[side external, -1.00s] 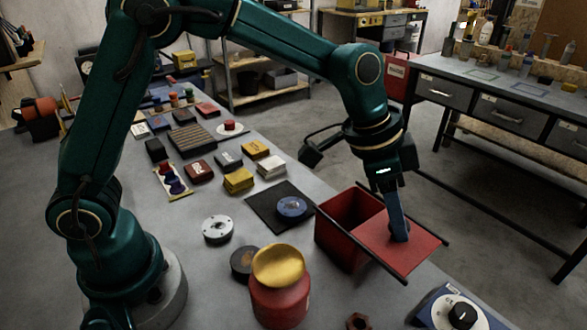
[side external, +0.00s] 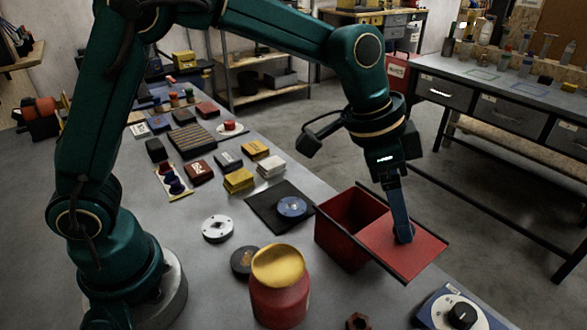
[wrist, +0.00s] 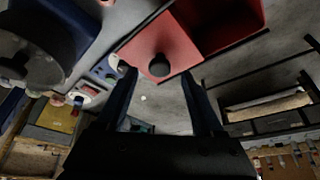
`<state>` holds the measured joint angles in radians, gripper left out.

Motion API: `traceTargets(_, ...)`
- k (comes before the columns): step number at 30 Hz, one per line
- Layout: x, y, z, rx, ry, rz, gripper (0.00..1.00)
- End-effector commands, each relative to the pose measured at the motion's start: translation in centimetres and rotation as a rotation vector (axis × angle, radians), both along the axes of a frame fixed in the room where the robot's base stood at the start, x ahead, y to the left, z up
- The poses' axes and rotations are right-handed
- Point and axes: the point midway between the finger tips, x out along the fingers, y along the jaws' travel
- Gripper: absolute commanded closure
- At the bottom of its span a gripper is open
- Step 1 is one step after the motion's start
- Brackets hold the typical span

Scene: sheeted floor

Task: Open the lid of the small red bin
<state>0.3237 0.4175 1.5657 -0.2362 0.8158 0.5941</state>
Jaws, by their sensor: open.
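The small red bin (side external: 334,246) stands on the grey table, its left part open and its dark inside showing. Its flat red lid (side external: 421,256) lies out to the right between dark rails. In the wrist view the lid (wrist: 152,42) carries a round dark knob (wrist: 159,66), and the open bin (wrist: 225,25) shows beside it. My gripper (side external: 404,238) points down at the lid. In the wrist view its fingers (wrist: 158,74) are apart, one on each side of the knob. I cannot tell whether they touch it. The knob is hidden in the side view.
A red jar with a yellow top (side external: 279,285) stands in front of the bin. A blue device with a black knob (side external: 455,311) sits at the front right. A dark mat (side external: 262,212) with a blue disc (side external: 292,207) lies left of the bin. Open floor lies beyond the table's right edge.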

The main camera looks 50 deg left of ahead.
Motion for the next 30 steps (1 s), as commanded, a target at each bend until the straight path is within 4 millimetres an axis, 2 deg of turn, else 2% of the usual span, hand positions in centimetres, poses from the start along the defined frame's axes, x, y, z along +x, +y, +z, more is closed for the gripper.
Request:
traceTargets(6, -0.6, 0.7, 2.5, -0.003, -0.005, 0.002, 0.31)
traceTargets(17, -0.8, 0.9, 2.9, -0.001, -0.001, 0.002, 0.31)
traceTargets(20, -0.5, 1.3, 3.7, -0.008, -0.023, 0.015, 0.31)
traceTargets(25, -1.2, 3.6, 7.3, -0.022, -0.108, 0.067, 0.31)
traceTargets(30, -4.5, 7.3, 9.6, -0.020, -0.163, 0.189, 0.31)
